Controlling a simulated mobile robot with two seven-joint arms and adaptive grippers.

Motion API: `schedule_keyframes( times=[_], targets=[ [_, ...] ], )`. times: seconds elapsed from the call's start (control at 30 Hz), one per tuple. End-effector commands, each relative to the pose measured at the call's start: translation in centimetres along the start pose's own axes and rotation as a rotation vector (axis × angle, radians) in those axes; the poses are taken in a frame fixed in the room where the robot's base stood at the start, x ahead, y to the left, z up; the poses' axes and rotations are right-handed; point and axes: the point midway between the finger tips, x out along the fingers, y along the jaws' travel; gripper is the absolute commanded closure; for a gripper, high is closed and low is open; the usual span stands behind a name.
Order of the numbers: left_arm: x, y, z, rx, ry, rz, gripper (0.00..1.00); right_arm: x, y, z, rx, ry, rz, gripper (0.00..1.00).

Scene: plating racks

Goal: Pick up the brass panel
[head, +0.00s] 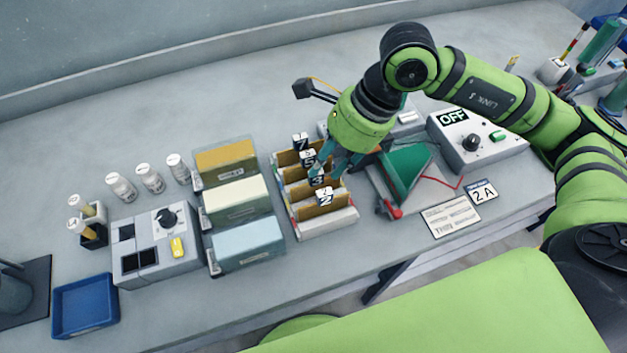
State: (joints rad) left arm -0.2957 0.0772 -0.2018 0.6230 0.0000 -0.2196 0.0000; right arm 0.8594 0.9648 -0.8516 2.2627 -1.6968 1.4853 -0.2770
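A white rack (328,227) with several slots stands mid-table. Brown-gold panels stand in it, partly behind number tags that look like 7, 5, 3 and 2. The front panel (312,212) shows best; I cannot tell from colour which one is the brass panel. My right gripper (328,172) reaches down over the right side of the rack, near the middle tags. Its teal fingers look spread apart, and I see nothing held between them. The fingertips partly hide the middle slots, so contact with a panel is unclear. My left gripper is out of view.
Right of the rack are a green wedge-shaped stand (408,170) with a red clip, a control box (475,140) marked OFF, and a 2A card (482,192). To the left stand three lidded boxes (248,247), a switch unit (150,262) and a blue tray (86,305).

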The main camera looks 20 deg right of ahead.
Motion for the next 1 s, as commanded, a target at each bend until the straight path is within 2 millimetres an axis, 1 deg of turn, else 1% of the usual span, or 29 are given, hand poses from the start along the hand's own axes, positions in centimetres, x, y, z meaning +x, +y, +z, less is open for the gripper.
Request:
schedule_keyframes(
  times=[0.17,0.37,0.4,0.5,0.6,0.77,0.8,0.87,0.9,1.0],
  targets=[
    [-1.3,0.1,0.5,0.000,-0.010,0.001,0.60,1.6,0.2,0.2,0.000,0.000,0.005,0.66],
    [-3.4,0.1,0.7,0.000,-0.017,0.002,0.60,4.3,0.5,0.7,0.000,-0.002,0.009,0.66],
    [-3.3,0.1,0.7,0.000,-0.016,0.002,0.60,5.0,0.4,0.6,0.002,-0.003,0.008,0.66],
    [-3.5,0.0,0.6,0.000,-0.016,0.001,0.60,6.2,0.3,0.6,0.001,-0.003,0.006,0.66],
    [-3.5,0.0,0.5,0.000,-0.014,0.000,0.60,6.7,0.3,0.5,-0.001,-0.004,0.004,0.66],
    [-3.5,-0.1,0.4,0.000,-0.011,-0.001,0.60,6.7,0.3,0.5,-0.001,-0.004,0.004,0.66],
    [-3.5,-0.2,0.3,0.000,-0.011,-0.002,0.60,6.7,0.3,0.5,-0.001,-0.004,0.003,0.70],
    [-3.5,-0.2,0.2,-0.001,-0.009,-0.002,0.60,6.7,0.3,0.5,-0.001,-0.004,0.003,0.94],
    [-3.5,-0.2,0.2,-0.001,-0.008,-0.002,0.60,6.7,0.3,0.5,-0.001,-0.004,0.003,1.00],
    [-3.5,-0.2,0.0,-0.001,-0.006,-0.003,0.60,6.7,0.3,0.5,0.000,-0.004,0.003,1.00]
  ],
)
